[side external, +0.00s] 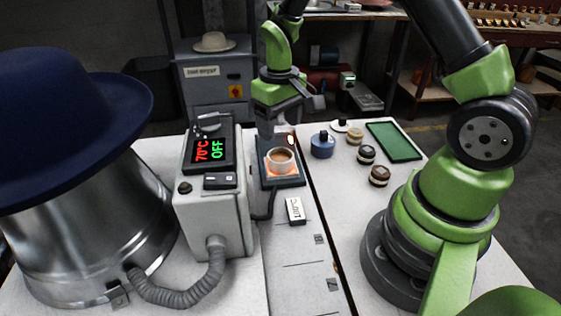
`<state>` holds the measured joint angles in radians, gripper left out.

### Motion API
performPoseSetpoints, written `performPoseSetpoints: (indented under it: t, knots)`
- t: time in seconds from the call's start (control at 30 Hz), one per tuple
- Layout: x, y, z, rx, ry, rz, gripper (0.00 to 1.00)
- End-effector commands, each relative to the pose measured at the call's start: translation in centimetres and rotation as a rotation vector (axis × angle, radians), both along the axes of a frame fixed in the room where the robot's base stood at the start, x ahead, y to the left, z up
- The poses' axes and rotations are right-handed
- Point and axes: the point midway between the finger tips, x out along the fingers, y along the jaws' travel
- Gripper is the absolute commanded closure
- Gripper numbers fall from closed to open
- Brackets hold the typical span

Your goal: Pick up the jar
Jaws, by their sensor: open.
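A small white open jar (281,161) with brown contents stands upright on a dark plate (284,181) that glows orange around it. My gripper (279,130) hangs pointing down above and just behind this jar, open. Its fingertips are partly lost against the dark plate, and I cannot tell whether they touch anything. A blue round container (322,146) with a dark top stands to the right of the plate, apart from my gripper.
Brown-and-cream round pieces (379,176) and a green tray (394,142) lie on the right. A grey control box (214,198) reading 70°C and OFF stands left, beside a metal hat press with a blue hat (65,115). A white label block (295,210) lies in front.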

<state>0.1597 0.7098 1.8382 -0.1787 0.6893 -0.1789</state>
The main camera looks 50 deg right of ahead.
Motion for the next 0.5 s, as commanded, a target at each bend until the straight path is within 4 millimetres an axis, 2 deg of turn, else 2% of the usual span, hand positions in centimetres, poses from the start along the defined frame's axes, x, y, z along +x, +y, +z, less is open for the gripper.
performPoseSetpoints:
  t: [0.1, 0.33, 0.5]
  knots:
    - [-0.1, 0.0, -2.0, 0.001, 0.005, 0.001, 0.33]
    - [-0.1, 0.1, -4.0, 0.002, 0.004, -0.001, 0.33]
    - [-0.3, 0.2, -6.7, 0.002, 0.005, -0.001, 0.33]
